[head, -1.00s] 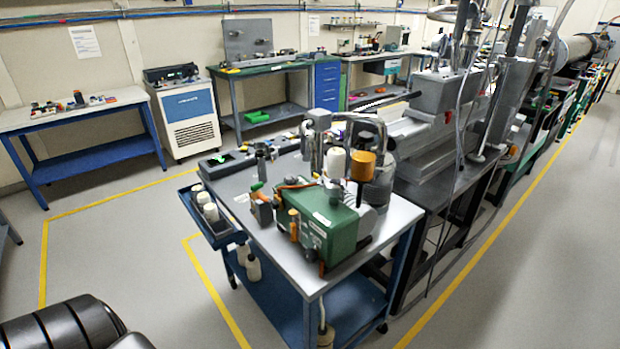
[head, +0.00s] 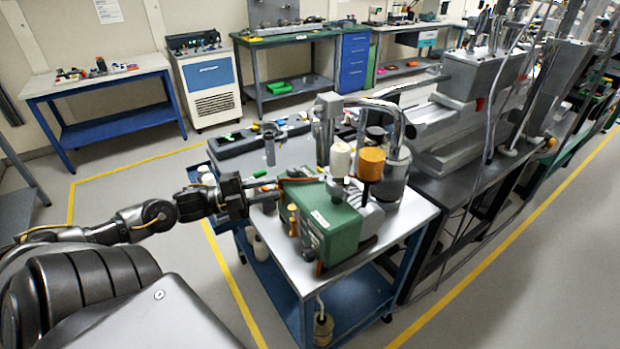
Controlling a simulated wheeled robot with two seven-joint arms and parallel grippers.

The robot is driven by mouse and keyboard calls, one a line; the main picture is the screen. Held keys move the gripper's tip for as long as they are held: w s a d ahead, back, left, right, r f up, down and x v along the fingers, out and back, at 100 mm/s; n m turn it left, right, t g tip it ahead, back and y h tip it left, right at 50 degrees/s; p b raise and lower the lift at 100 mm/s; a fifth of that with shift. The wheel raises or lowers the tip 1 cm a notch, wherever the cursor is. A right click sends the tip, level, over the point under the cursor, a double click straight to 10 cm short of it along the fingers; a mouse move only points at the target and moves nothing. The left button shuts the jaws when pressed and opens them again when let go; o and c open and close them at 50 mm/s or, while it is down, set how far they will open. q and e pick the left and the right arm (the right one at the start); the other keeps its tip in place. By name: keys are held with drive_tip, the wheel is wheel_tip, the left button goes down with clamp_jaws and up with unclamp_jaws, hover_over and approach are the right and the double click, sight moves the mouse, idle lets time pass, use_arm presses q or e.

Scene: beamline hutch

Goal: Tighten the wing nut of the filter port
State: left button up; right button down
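A green pump box (head: 328,228) with a white label sits on the cart top (head: 290,262). Behind it stand a white cylinder (head: 340,160) and an orange-capped cylinder (head: 371,163) beside bent metal piping (head: 372,102). I cannot make out the filter port's wing nut at this size. My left gripper (head: 268,194) is at the cart's left side, close to the left of the green box among small fittings. Its fingertips blend with the dark parts there, so I cannot tell whether it is open or touches anything. My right gripper is not in view.
A grey beamline bench (head: 465,190) stands close behind and right of the cart. A small metal cup-like fitting (head: 269,145) stands at the cart's back left. A side tray hangs on the cart's left edge. The floor (head: 135,178) to the left is clear.

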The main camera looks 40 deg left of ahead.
use_arm(q)
drive_tip(key=p, duration=0.2)
approach(321, 176)
drive_tip(key=x, duration=0.5)
drive_tip(key=shift+w+d, duration=0.15)
drive_tip(key=shift+w+d+f+p, duration=0.15)
drive_tip(key=shift+w+d+p, duration=0.15)
drive_tip(key=shift+w+d, duration=0.2)
drive_tip(key=shift+a, duration=0.1)
clamp_jaws()
